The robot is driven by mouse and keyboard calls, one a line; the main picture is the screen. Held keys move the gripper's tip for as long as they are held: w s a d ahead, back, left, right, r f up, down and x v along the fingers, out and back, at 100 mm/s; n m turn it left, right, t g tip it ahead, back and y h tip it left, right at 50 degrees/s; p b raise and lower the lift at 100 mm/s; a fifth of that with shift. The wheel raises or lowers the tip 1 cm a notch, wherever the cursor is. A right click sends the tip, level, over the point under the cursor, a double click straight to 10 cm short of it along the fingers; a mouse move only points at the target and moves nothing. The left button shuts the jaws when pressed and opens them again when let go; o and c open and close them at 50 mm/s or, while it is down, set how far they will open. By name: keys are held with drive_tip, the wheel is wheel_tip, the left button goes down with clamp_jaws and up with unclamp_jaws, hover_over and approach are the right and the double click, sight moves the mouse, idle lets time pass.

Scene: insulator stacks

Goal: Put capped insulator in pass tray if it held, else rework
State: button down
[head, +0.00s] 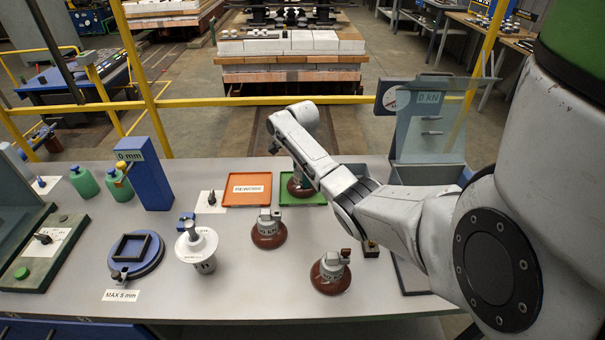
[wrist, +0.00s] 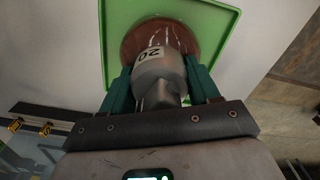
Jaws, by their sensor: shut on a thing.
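The capped insulator has a brown disc and a grey metal cap marked "20". It shows in the wrist view (wrist: 160,66) between the two teal fingers of my gripper (wrist: 160,84), which is shut on the cap. In the head view the insulator (head: 297,189) is partly hidden behind my arm. It is at the green tray (head: 317,198), with its disc over the tray floor; whether it touches the floor I cannot tell. The green tray also shows in the wrist view (wrist: 120,12). The orange tray (head: 247,189), labelled "REWORK", lies to its left and is empty.
Two other capped insulators stand on the bench, one in the middle (head: 268,230) and one nearer front right (head: 330,272). A white funnel-like piece (head: 197,248), a blue round fixture (head: 135,255) and a blue "0 mm" gauge (head: 146,175) stand left. A clear "0 kN" shield (head: 430,125) stands right.

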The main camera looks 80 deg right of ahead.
drive_tip(key=shift+c, duration=1.3)
unclamp_jaws()
drive_tip(key=shift+f, duration=0.1)
wheel_tip(320, 180, up, 12)
drive_tip(key=shift+r+p, duration=0.15)
drive_tip(key=shift+p, duration=0.15)
